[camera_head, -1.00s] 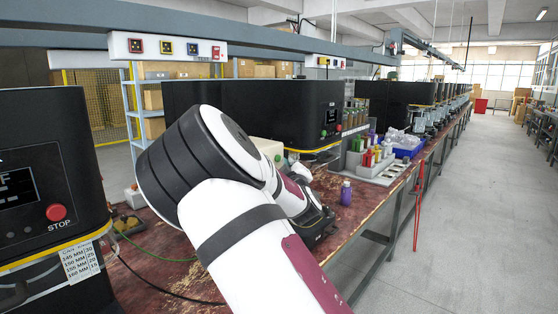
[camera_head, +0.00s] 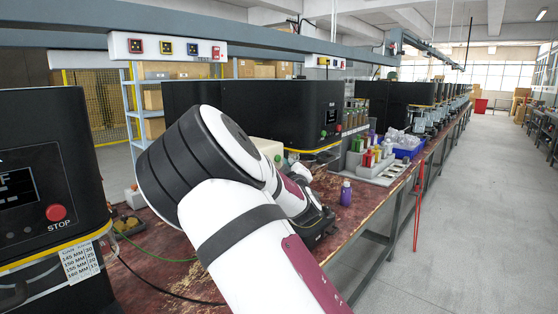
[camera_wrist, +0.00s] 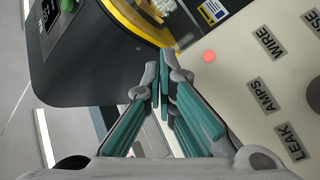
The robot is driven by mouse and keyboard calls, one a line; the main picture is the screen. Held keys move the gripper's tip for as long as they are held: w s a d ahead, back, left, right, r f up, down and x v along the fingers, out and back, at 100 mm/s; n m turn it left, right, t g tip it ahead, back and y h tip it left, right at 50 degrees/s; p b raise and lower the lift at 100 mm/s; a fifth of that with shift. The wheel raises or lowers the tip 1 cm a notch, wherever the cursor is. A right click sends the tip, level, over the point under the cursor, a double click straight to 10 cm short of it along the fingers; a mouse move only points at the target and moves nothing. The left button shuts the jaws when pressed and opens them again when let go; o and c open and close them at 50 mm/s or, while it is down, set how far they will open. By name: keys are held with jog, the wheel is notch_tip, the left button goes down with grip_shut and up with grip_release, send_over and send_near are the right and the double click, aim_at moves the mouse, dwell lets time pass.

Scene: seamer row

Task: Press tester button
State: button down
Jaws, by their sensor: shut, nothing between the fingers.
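The cream tester panel (camera_wrist: 245,75) fills the right of the wrist view, with labels WIRE, AMPS and LEAK. A small round red spot (camera_wrist: 208,56) is near its upper left edge; I cannot tell whether it is a button or a lamp. A dark round knob (camera_wrist: 314,94) is cut off at the right edge. My gripper (camera_wrist: 163,62) is shut and empty, its teal fingers together, tips left of the red spot and apart from it in the picture. In the head view my arm hides most of the cream tester box (camera_head: 266,146); a green spot shows on it.
A black seamer (camera_wrist: 90,50) with a yellow rim and green button (camera_wrist: 68,5) is beside my fingers. In the head view, a purple bottle (camera_head: 346,193) and a tray of colored bottles (camera_head: 378,172) stand on the worn bench (camera_head: 165,250). The aisle (camera_head: 480,210) is clear.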

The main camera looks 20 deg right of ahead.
jog(key=shift+w+a, duration=0.1)
jog(key=shift+w+a, duration=0.1)
jog(key=shift+w, duration=0.15)
jog(key=shift+w+a+b, duration=0.25)
jog(key=shift+w+b, duration=0.05)
jog(key=shift+w, duration=0.1)
dwell(0.8)
jog(key=shift+s, duration=0.1)
jog(key=shift+s+d+p, duration=0.35)
jog(key=shift+s+d, duration=0.05)
jog(key=shift+s, duration=0.25)
jog(key=shift+s+d+p, duration=0.3)
jog(key=shift+s+d, duration=0.1)
jog(key=shift+s, duration=0.35)
jog(key=shift+s+d+p, duration=0.3)
jog(key=shift+s+d, duration=0.15)
jog(key=shift+s, duration=0.25)
jog(key=shift+s+d+p, duration=0.3)
jog(key=shift+s+d, duration=0.1)
jog(key=shift+s, duration=0.35)
